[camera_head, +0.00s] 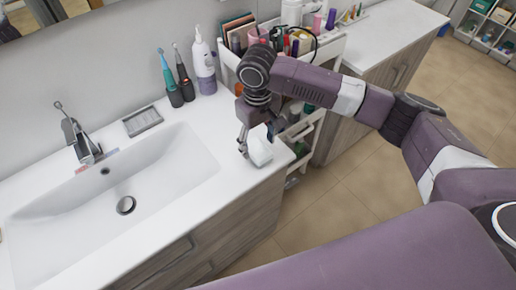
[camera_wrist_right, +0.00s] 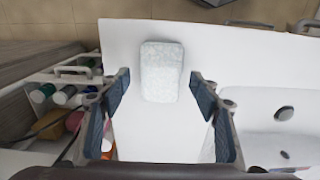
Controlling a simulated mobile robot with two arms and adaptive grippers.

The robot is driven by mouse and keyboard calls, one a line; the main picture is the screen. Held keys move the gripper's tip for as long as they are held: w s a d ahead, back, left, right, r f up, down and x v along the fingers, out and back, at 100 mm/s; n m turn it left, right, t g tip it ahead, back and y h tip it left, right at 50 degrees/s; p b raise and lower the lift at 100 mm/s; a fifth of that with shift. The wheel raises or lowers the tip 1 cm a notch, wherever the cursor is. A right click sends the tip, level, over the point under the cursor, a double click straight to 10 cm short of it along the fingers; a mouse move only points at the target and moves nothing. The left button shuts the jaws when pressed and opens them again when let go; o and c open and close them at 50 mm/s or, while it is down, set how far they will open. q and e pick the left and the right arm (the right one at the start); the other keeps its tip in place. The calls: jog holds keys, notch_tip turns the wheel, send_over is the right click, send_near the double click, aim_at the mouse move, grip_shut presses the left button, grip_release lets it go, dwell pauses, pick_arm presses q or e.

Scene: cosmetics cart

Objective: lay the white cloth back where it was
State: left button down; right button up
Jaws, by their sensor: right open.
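The white cloth (camera_head: 260,151) is a small folded pad with a faint pattern, lying on the white countertop near its front right corner, to the right of the sink. My right gripper (camera_head: 259,142) points down over it and is open. In the right wrist view the cloth (camera_wrist_right: 162,70) appears between the two spread fingertips of the gripper (camera_wrist_right: 159,78), with a gap on each side. I cannot tell whether the fingertips are level with the cloth or above it. My left gripper is not in view.
The sink basin (camera_head: 112,200) is left of the cloth. A soap bar tray (camera_head: 142,121), two toothbrushes in dark holders and a white bottle (camera_head: 204,65) stand behind. A loaded cart (camera_head: 308,128) stands beside the counter's right edge. Bare counter surrounds the cloth.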

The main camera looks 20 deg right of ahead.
aim_at(258, 149)
notch_tip(258, 149, up, 9)
jog(key=b, duration=0.1)
jog(key=shift+r+b, duration=0.15)
jog(key=shift+b, duration=0.15)
jog(key=shift+a, duration=0.1)
